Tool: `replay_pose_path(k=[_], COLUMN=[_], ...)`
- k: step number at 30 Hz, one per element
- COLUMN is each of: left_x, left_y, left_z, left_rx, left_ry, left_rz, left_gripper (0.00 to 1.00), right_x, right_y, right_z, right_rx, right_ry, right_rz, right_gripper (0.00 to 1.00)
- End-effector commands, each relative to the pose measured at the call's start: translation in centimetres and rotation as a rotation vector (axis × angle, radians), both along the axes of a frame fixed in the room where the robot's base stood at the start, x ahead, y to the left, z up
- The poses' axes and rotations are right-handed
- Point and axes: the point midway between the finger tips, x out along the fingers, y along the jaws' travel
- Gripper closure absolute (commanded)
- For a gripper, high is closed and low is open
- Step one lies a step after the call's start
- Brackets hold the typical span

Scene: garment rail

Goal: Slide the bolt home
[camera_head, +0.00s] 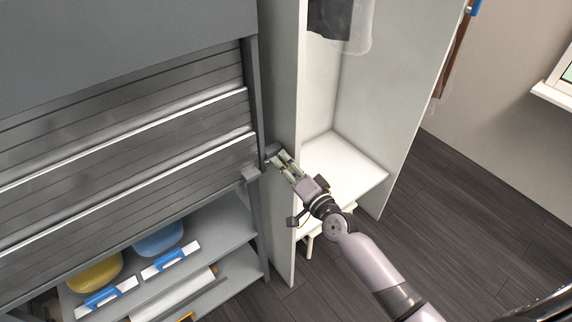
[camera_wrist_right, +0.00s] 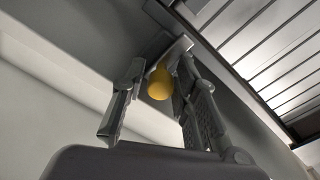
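The roller shutter (camera_head: 120,140) is down in front of the upper part of the grey cabinet. A small grey bolt fitting (camera_head: 272,150) sits on the frame beside the shutter's right edge. My right gripper (camera_head: 281,160) reaches it from the lower right. In the right wrist view, a yellow round knob (camera_wrist_right: 160,84) shows between the fingers of my right gripper (camera_wrist_right: 158,66). The fingers are apart, with a gap between the left finger and the knob; the right finger is close to it, and contact cannot be told. My left gripper is out of view.
A grey block (camera_head: 251,174) juts out at the shutter's lower right corner. Open shelves below hold a yellow bowl (camera_head: 95,272) and a blue bowl (camera_head: 159,240). A white open wardrobe (camera_head: 345,165) stands right of the frame, its side panel close to my right gripper.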

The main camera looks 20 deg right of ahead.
Motion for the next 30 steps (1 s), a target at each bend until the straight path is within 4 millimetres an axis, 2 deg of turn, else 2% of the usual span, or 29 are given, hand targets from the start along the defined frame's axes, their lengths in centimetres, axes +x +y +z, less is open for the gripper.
replay_pose_path(k=[1, 11, 26, 30], left_x=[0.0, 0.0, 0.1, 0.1], left_y=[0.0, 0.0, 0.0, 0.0], left_z=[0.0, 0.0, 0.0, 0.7], left_rx=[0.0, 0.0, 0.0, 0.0], left_ry=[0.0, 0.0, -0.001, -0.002], left_rz=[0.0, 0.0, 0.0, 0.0], left_gripper=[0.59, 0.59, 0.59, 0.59], right_x=[0.0, 0.0, 0.0, -0.4], right_y=[0.0, 0.0, 0.0, 1.2], right_z=[0.0, 0.0, -0.1, 0.1], right_rx=[0.0, -0.001, -0.001, 0.002], right_ry=[0.0, 0.001, 0.001, 0.004], right_rz=[0.0, 0.0, 0.0, 0.002], right_gripper=[0.78, 1.0, 1.0, 1.0])
